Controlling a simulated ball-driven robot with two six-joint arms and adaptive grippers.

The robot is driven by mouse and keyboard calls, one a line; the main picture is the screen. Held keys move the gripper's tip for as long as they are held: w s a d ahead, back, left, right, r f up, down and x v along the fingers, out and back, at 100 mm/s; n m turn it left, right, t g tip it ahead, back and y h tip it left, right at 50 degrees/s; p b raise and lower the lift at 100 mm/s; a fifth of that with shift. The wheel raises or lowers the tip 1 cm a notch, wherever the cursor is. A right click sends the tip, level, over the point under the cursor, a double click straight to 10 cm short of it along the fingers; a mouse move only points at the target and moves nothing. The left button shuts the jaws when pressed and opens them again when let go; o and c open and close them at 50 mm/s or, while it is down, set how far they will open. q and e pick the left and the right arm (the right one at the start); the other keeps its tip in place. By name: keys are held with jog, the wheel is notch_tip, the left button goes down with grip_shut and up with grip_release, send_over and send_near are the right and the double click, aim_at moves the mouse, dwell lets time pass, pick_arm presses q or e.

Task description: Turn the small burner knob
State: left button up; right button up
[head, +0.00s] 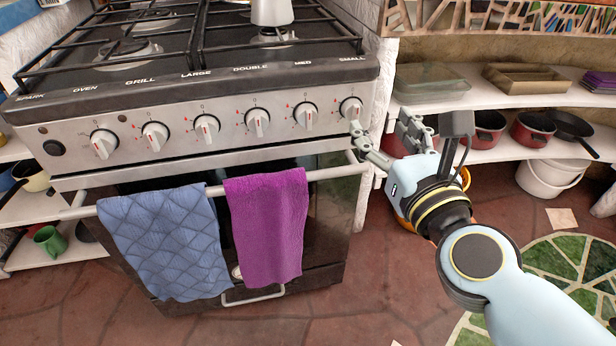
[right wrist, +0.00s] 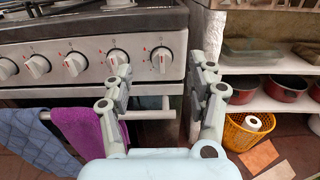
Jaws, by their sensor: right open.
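The small burner knob (head: 350,108) is the rightmost knob on the stove's front panel, under the label SMALL. My right gripper (head: 380,124) is open and empty, in front of the panel's right end. Its left finger's tip shows just below the knob in the head view; I cannot tell whether they touch. The right finger is off to the right, past the stove's edge. My left gripper is out of view.
Several similar knobs run left, the nearest the MED knob (head: 306,115). Below is the oven handle (head: 336,172) with a blue towel (head: 165,240) and a purple towel (head: 266,225). Shelves with red pots (head: 532,128) stand right. An orange basket (right wrist: 240,138) sits low right.

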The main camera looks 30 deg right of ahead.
aim_at(357, 115)
jog(key=w+f, duration=0.1)
jog(key=w, duration=0.2)
jog(key=w+d+f+p, duration=0.1)
jog(key=w, duration=0.2)
jog(key=w+d+f+p, duration=0.1)
jog(key=w, duration=0.2)
jog(key=shift+d, duration=0.1)
jog(key=shift+w+d+f, duration=0.15)
jog(key=shift+w, duration=0.2)
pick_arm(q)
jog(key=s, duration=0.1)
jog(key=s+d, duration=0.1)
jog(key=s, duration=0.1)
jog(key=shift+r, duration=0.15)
pick_arm(e)
jog(key=shift+c, duration=0.4)
jog(key=c, duration=1)
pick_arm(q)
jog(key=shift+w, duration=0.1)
pick_arm(e)
jog(key=shift+c, duration=0.2)
